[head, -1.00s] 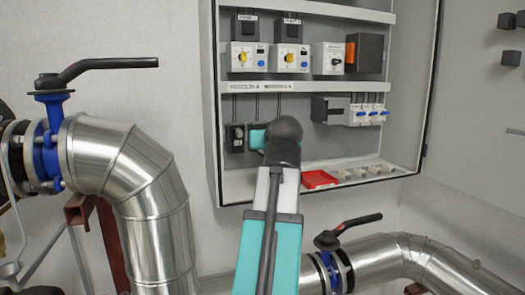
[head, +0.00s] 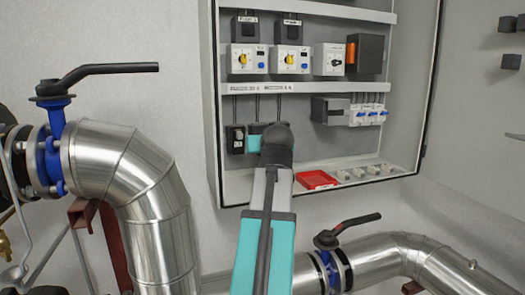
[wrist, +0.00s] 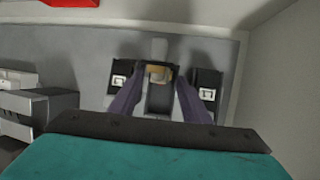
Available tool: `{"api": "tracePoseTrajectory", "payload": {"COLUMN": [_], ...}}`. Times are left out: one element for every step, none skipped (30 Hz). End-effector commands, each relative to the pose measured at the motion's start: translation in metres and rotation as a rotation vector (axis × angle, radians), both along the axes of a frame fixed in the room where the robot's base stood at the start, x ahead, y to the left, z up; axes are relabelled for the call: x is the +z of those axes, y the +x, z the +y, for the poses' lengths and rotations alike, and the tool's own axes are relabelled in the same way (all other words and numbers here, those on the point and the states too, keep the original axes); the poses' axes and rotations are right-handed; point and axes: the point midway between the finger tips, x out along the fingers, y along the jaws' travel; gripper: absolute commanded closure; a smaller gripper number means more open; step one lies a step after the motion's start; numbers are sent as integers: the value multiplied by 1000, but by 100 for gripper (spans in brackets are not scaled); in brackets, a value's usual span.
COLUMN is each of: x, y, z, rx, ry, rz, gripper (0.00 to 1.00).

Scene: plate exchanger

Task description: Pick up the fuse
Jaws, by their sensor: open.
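In the wrist view, a small tan piece (wrist: 158,73), which looks like the fuse, sits in the middle slot between two dark holders. My gripper (wrist: 157,97) is open, its two purple-grey fingers on either side of this slot, with the tan piece between their ends. I cannot tell whether the fingers touch it. In the head view, my arm covers the fingertips and the fuse.
The open cabinet (head: 216,100) has a raised front lip. A red tray (head: 317,180) and several small pale pieces (head: 366,171) lie on its floor. Breakers (head: 368,114) stand right of my gripper. Steel pipes (head: 128,165) with black-handled valves (head: 108,69) stand outside.

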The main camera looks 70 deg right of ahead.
Motion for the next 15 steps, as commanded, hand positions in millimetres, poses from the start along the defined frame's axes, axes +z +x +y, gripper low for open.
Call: {"api": "tracePoseTrajectory", "payload": {"x": [0,0,0,0,0,0,0,0,0,0,0,0,0,0,0], "y": [0,0,0,0,0,0,0,0,0,0,0,0,0,0,0], "z": [0,0,0,0,0,0,0,0,0,0,0,0,0,0,0], "rx": [0,0,0,0,0,0,0,0,0,0,0,0,0,0,0], "ry": [0,0,0,0,0,0,0,0,0,0,0,0,0,0,0], "rz": [0,0,0,0,0,0,0,0,0,0,0,0,0,0,0], "gripper": [57,57,57,57,57,57,57,57,57,57,57,57,57,57,64]}}
